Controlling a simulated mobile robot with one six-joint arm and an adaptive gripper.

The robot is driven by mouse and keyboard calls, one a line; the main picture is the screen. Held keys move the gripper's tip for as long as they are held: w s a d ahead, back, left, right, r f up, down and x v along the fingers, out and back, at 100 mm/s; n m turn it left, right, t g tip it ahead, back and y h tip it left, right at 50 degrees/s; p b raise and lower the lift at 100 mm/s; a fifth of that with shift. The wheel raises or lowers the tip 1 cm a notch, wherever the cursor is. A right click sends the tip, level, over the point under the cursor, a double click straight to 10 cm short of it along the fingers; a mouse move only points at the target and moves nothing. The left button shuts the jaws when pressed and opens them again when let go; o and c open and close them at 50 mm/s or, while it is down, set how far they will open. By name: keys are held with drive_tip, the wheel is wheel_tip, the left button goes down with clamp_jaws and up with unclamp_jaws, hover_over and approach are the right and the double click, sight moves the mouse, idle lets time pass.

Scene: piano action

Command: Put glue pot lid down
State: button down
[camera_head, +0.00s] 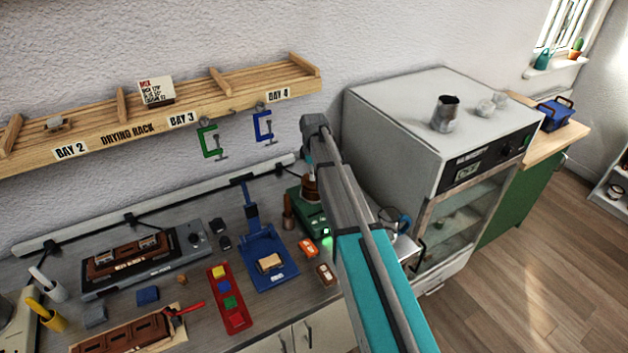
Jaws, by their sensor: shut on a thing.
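My arm reaches up the middle of the head view and bends down at its far end. My gripper (308,174) is small and partly hidden there, shut just above a green glue pot unit (313,216) on the bench. The glue pot lid in its jaws is too small and covered to make out clearly. A brown, copper-like part (310,190) shows at the top of the unit, below the gripper. I cannot tell whether it touches the gripper. A green light glows on the unit's front.
Left of the unit stand a brown bottle (288,211) and a blue stand (268,258). A drying rack (170,108) with green and blue clamps hangs above. A white oven (435,130) stands right.

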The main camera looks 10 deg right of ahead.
drive_tip(key=shift+f+b, duration=0.45)
drive_tip(key=shift+f, duration=0.35)
drive_tip(key=shift+f, duration=0.2)
drive_tip(key=shift+c, duration=2.2)
unclamp_jaws()
wheel_tip(320, 180, up, 14)
drive_tip(key=p, duration=1.3)
drive_tip(key=shift+a, duration=0.15)
drive_tip(key=shift+s, duration=0.15)
